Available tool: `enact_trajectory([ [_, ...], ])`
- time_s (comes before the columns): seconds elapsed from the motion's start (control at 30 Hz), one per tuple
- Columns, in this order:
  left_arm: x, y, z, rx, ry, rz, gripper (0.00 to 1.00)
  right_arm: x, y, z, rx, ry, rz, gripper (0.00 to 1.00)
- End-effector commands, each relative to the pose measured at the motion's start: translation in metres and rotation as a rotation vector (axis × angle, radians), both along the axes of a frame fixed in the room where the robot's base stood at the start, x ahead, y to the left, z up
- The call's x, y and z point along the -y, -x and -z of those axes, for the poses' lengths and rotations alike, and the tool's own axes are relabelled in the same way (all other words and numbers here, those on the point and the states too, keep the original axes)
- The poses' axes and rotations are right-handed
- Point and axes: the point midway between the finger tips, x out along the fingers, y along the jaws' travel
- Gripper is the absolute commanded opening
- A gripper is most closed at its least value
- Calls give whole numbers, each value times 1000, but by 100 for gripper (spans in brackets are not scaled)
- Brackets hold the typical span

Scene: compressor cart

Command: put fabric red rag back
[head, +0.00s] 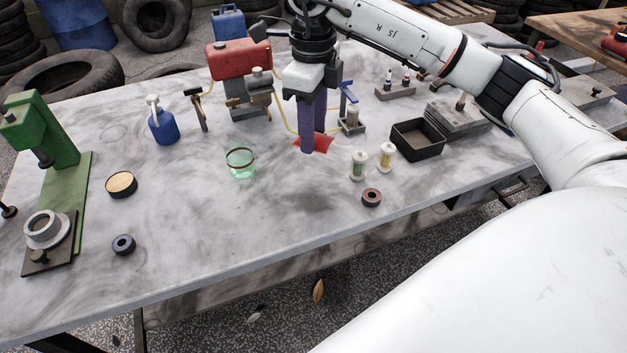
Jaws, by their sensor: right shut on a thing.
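A red rag (318,143) shows as a small flat red patch at the fingertips of my right gripper (311,140). The gripper points down over the middle of the grey marbled table, its dark purple fingers shut on the rag. The fingers hide part of the rag, and I cannot tell whether it touches the table top. My left gripper is not in view.
A green glass (240,162) and a blue bottle (161,122) stand to the left. A red compressor (240,60) is behind. Two small jars (372,162) and a black tray (418,139) stand to the right. The table's front middle is clear.

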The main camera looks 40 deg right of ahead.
Motion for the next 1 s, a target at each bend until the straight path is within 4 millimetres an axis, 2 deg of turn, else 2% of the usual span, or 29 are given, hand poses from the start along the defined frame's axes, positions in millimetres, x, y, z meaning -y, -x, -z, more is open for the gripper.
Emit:
enact_trajectory([
  [0.3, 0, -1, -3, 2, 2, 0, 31, 1, 1, 53, -5, 2, 25, 17],
  [0.47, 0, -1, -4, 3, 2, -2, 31, 1, 0, 65, -3, 2, 24, 17],
  [0.7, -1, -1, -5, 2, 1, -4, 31, 1, 1, 96, -3, 2, 24, 17],
  [1.0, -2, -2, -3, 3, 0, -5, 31, 1, 0, 100, -1, 2, 23, 17],
])
